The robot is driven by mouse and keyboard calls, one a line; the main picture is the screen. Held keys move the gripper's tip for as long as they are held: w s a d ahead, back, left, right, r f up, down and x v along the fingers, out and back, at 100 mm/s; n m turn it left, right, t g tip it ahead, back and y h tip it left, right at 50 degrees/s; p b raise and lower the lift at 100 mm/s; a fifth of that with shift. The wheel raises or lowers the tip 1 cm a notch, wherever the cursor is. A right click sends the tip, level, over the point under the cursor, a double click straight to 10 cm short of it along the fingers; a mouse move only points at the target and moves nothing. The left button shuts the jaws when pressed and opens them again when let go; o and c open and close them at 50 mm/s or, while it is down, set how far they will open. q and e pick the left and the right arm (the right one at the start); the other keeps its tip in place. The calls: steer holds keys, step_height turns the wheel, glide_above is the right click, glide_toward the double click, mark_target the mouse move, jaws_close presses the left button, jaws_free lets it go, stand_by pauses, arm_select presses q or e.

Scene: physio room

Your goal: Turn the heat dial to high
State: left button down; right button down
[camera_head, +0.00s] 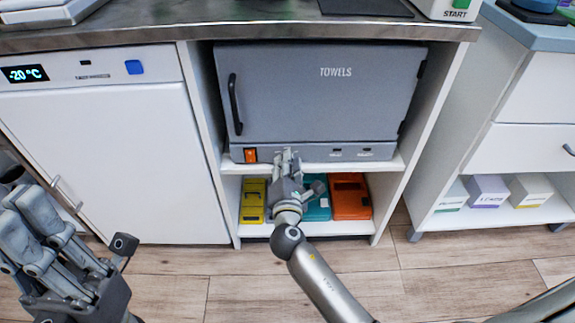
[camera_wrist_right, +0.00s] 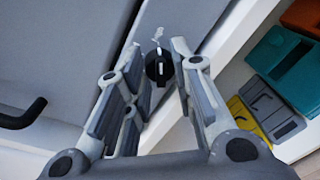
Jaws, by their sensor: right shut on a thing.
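The heat dial (camera_wrist_right: 158,68) is a small black knob with a light pointer mark, on the lower front strip of the grey towel warmer (camera_head: 310,95). In the right wrist view it sits between the fingertips of my right gripper (camera_wrist_right: 160,55). In the head view my right gripper (camera_head: 287,158) reaches up to the strip and hides the dial. My right gripper is shut on the dial. The dial's setting marks are too small to read. My left gripper (camera_head: 85,255) is at the lower left, open and empty, away from the warmer.
An orange-red switch (camera_head: 250,155) is left of the dial. The warmer's door is shut, with a black handle (camera_head: 235,104). Yellow (camera_head: 252,200), teal (camera_head: 318,205) and orange (camera_head: 350,197) cases lie on the shelf below. A white freezer (camera_head: 110,160) stands left, a drawer cabinet (camera_head: 535,100) right.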

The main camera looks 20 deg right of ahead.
stand_by(0.3)
steer(key=c, duration=1.5)
jaws_free()
